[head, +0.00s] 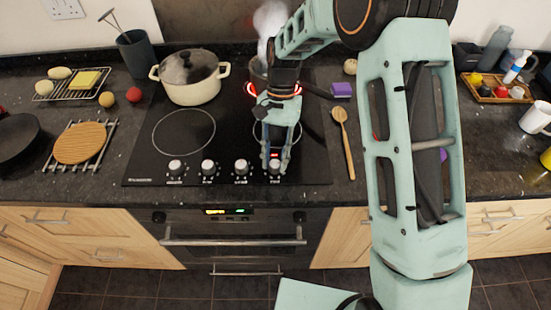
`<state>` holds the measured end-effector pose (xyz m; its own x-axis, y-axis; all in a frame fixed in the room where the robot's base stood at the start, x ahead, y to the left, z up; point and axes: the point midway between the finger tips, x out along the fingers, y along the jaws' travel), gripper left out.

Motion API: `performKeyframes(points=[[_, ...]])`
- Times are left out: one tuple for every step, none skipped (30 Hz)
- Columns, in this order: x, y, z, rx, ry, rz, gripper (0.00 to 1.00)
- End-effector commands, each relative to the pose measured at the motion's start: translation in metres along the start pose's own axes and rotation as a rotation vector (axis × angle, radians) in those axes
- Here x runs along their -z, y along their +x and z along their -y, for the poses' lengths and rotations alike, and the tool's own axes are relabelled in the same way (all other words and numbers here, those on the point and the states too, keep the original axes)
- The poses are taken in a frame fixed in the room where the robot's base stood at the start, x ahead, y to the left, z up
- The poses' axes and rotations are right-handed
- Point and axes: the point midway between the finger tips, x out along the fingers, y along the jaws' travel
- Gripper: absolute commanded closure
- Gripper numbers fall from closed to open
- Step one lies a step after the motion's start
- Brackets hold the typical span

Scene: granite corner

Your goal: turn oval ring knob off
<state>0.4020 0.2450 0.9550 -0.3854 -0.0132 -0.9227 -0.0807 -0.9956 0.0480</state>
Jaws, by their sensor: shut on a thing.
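Several pale round knobs stand in a row along the front of the black glass hob (225,150). My gripper (275,168) points down at the right end of the row, its two fingers shut around the rightmost knob (275,179). My fingers partly cover this knob, and its pointer cannot be read. The other knobs, such as the one just to its left (242,167), are free. A cooking ring glows red at the back right (250,88), partly hidden by my arm. I cannot tell which knob is the oval ring's.
A lidded cream pot (190,78) stands on the back left of the hob. A steaming dark pan (258,72) is at the back right, with handles near my arm. A wooden spoon (346,140) lies right of the hob. The front left ring (184,132) is bare.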

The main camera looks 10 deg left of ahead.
Motion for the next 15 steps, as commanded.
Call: performKeyframes(points=[[0.0004, 0.0003, 0.0013, -0.017, -0.043, -0.004, 0.99], [0.0004, 0.0002, 0.0016, -0.028, -0.070, -0.005, 0.99], [0.0002, 0.0003, 0.0018, -0.043, -0.105, -0.007, 0.99], [0.0000, 0.0004, 0.0018, -0.054, -0.131, -0.008, 0.99], [-0.0002, 0.0006, 0.0021, -0.065, -0.158, -0.009, 0.99], [-0.0001, 0.0007, 0.0021, -0.079, -0.192, -0.011, 0.99], [-0.0002, 0.0007, 0.0022, -0.090, -0.219, -0.012, 0.99], [-0.0004, 0.0007, 0.0025, -0.101, -0.245, -0.013, 0.99], [-0.0005, 0.0007, 0.0026, -0.116, -0.280, -0.015, 0.99], [-0.0008, 0.0008, 0.0030, -0.127, -0.308, -0.017, 0.99], [-0.0009, 0.0009, 0.0032, -0.137, -0.333, -0.018, 0.99], [-0.0008, 0.0009, 0.0032, -0.152, -0.369, -0.021, 0.99], [-0.0010, 0.0010, 0.0033, -0.162, -0.394, -0.022, 0.99], [-0.0011, 0.0010, 0.0033, -0.173, -0.420, -0.023, 0.99], [-0.0012, 0.0011, 0.0032, -0.189, -0.456, -0.024, 0.99]])
